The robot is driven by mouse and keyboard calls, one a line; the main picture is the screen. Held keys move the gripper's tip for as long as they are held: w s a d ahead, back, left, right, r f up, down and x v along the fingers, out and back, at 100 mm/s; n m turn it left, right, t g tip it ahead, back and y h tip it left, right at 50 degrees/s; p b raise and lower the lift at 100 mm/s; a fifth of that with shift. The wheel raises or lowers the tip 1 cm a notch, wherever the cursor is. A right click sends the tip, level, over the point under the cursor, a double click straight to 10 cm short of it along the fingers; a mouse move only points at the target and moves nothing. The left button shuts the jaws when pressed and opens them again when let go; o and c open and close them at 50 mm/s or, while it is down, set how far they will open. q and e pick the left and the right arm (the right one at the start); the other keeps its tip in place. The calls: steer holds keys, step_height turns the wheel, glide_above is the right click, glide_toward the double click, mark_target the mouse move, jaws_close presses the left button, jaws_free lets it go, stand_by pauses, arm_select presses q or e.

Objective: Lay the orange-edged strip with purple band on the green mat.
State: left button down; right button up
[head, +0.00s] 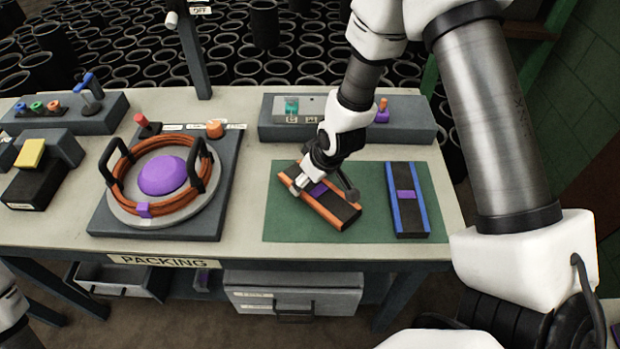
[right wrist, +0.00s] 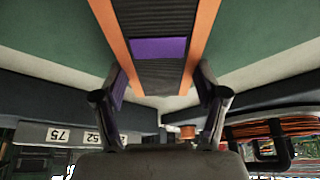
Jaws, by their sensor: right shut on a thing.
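The orange-edged strip (head: 337,209) is dark with orange long edges and a purple band. It lies at a slant over the left part of the green mat (head: 290,229); I cannot tell whether it rests fully flat on it. My right gripper (head: 322,184) is shut on this strip near its upper-left part and partly hides it. In the right wrist view the strip (right wrist: 158,72) runs between the two fingers of the gripper (right wrist: 163,90), with the purple band just beyond them. My left gripper is out of view; only part of its arm shows at the lower left.
A blue-edged strip (head: 408,222) with a purple band lies on the mat's right side. A grey block (head: 270,128) with small items stands behind the mat. A round fixture (head: 120,212) with orange cable and a purple dome stands left. Bare mat shows between the strips.

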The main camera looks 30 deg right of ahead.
mark_target(323, 195)
steer(key=shift+s+f, duration=0.15)
steer(key=o, duration=1.4)
steer(key=shift+c, duration=0.2)
steer(key=shift+o, duration=0.4)
steer(key=shift+a, duration=0.2)
steer(key=shift+d, duration=0.1)
steer(key=shift+r, duration=0.4)
steer(key=p+v, duration=0.5)
steer(key=v, duration=0.6)
steer(key=shift+r, duration=0.35)
steer(key=shift+s, duration=0.1)
